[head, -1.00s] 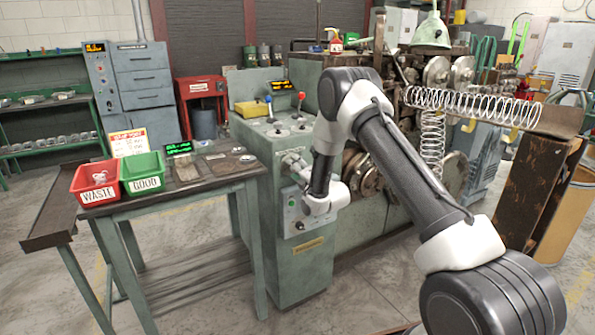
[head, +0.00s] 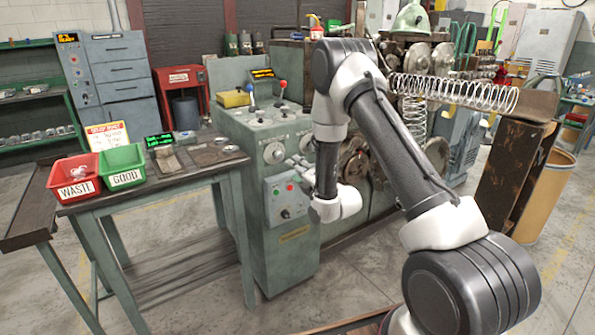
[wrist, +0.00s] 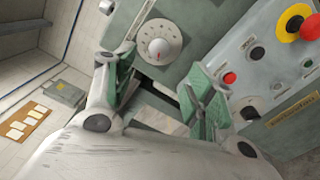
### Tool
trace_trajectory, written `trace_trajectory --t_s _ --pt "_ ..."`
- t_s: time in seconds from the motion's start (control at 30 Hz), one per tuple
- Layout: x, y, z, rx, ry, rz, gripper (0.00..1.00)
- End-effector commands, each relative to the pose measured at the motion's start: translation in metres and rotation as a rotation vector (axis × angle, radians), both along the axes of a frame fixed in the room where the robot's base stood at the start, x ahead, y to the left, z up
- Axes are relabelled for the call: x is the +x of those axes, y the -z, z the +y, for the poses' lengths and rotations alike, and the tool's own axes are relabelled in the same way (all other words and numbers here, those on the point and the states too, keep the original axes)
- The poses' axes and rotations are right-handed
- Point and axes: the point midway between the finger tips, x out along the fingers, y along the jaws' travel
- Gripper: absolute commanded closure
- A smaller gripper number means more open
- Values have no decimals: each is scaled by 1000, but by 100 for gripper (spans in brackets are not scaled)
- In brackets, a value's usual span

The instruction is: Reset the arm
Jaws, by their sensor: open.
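My gripper (head: 300,170) is in front of the green coiler machine's control face in the head view, at the end of my bent arm. In the wrist view my gripper (wrist: 160,88) has its two green-padded fingers spread apart with nothing between them. A round dial (wrist: 157,48) on the machine's front lies beyond the fingers, apart from them. A grey button panel (wrist: 265,80) with a red and yellow emergency stop (wrist: 293,23) is at the right. In the head view the dial (head: 273,152) and the button panel (head: 285,199) show just left of my gripper.
A bench (head: 190,165) at left holds a red WASTE bin (head: 73,178) and a green GOOD bin (head: 122,168). A long spring (head: 455,92) lies along the machine's upper right. A brown stand (head: 510,175) is at right. The floor in front is clear.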

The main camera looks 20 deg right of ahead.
Motion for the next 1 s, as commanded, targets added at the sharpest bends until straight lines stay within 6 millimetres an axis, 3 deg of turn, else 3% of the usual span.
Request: trace_trajectory --t_s 0.17,0.23,0.33,0.43,0.5,0.57,0.67,0.8,1.0 --pt "0 0 0 28 0 10 45" --pt "0 11 0 92 3 79 45" --pt "-8 59 -5 225 49 334 45" --pt "-43 124 -17 369 183 677 45" --pt "-71 144 -29 469 317 881 45" --pt "-95 146 -40 553 449 1023 45" --pt "-138 125 -58 687 696 1204 45" --pt "-204 65 -80 863 1054 1345 45" --pt "-292 -29 -98 1062 1439 1381 45"
